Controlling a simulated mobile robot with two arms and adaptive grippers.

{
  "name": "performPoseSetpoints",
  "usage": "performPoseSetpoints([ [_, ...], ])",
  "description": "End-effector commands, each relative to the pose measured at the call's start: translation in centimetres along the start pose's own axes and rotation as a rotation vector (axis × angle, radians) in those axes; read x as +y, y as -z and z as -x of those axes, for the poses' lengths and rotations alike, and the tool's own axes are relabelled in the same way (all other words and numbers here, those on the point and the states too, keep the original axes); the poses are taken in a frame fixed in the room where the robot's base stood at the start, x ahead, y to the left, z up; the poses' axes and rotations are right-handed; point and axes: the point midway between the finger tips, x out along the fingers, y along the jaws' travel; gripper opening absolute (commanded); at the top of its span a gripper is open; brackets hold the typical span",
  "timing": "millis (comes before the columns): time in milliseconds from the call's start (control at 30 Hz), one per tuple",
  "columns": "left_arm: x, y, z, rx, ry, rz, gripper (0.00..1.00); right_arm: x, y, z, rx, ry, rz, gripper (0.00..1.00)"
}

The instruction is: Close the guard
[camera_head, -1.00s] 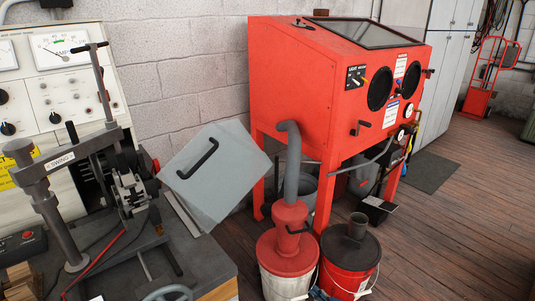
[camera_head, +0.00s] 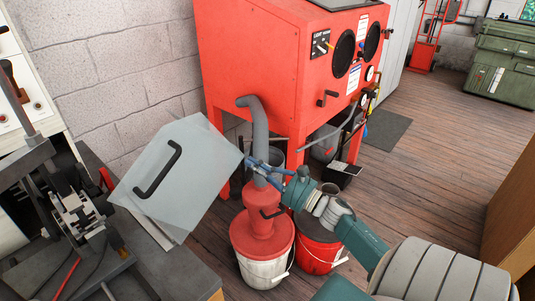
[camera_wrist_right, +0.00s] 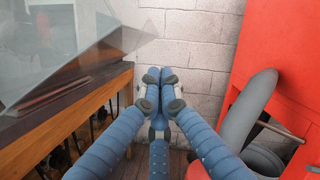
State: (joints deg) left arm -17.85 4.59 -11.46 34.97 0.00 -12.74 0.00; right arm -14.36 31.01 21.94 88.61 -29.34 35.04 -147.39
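The guard (camera_head: 185,185) is a pale, see-through panel with a black bar handle (camera_head: 158,170). It stands tilted and swung out at the right side of the bench machine (camera_head: 75,210). In the right wrist view the guard (camera_wrist_right: 65,50) fills the upper left, over the bench edge. My right gripper (camera_head: 250,163) is just right of the guard's right corner in the head view; whether they touch is unclear. In the wrist view its blue fingers (camera_wrist_right: 160,76) meet at the tips with nothing between them. My left gripper is not in view.
A red blasting cabinet (camera_head: 270,65) stands behind, with a grey hose (camera_head: 262,115) running down to a red-topped white bucket (camera_head: 265,269). A red bucket (camera_head: 318,255) is beside it. In the wrist view the cabinet (camera_wrist_right: 285,50) is close on the right.

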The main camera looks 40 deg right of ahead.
Motion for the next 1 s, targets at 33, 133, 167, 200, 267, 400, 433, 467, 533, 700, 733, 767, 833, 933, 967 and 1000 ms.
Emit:
performPoseSetpoints([
  [33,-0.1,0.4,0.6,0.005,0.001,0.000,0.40,-0.2,-0.3,-1.2,-0.003,0.001,0.000,0.00],
  [133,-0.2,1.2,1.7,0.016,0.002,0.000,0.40,-0.3,-1.2,-2.5,-0.001,-0.001,-0.001,0.00],
  [167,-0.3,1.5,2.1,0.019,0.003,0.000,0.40,-0.3,-1.8,-2.5,-0.001,-0.002,-0.001,0.00],
  [200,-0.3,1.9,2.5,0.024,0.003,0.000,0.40,-0.2,-2.3,-2.6,0.001,-0.001,-0.001,0.00],
  [267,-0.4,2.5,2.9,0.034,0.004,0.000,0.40,-0.2,-2.9,-2.8,0.000,-0.001,0.000,0.00],
  [400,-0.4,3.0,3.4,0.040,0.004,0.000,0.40,-0.1,-3.7,-3.0,0.002,0.000,-0.002,0.00],
  [433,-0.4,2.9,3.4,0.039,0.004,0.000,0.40,0.0,-3.7,-3.0,0.002,0.000,-0.002,0.00],
  [467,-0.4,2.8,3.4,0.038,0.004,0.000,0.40,0.0,-3.8,-3.0,0.002,0.000,-0.002,0.00],
  [533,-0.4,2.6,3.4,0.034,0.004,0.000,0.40,0.0,-3.8,-3.0,0.002,0.000,-0.002,0.00],
  [700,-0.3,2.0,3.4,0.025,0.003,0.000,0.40,0.1,-3.8,-3.0,0.001,0.000,-0.002,0.00],
  [733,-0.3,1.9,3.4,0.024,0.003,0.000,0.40,0.1,-3.8,-3.0,0.001,0.000,-0.002,0.00],
  [767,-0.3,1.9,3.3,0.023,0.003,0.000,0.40,0.1,-3.8,-3.0,0.001,0.000,-0.002,0.00],
  [833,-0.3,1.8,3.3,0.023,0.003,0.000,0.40,0.0,-3.8,-3.0,0.001,0.000,-0.001,0.00],
  [933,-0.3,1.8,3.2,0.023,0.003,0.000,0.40,-0.2,-3.9,-3.3,0.000,-0.002,0.009,0.00],
  [967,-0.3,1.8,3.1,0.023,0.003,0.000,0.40,-0.3,-4.0,-3.5,-0.001,-0.003,0.014,0.00],
  [1000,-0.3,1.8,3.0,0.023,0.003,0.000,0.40,-0.5,-4.1,-3.7,-0.001,-0.005,0.024,0.00],
])
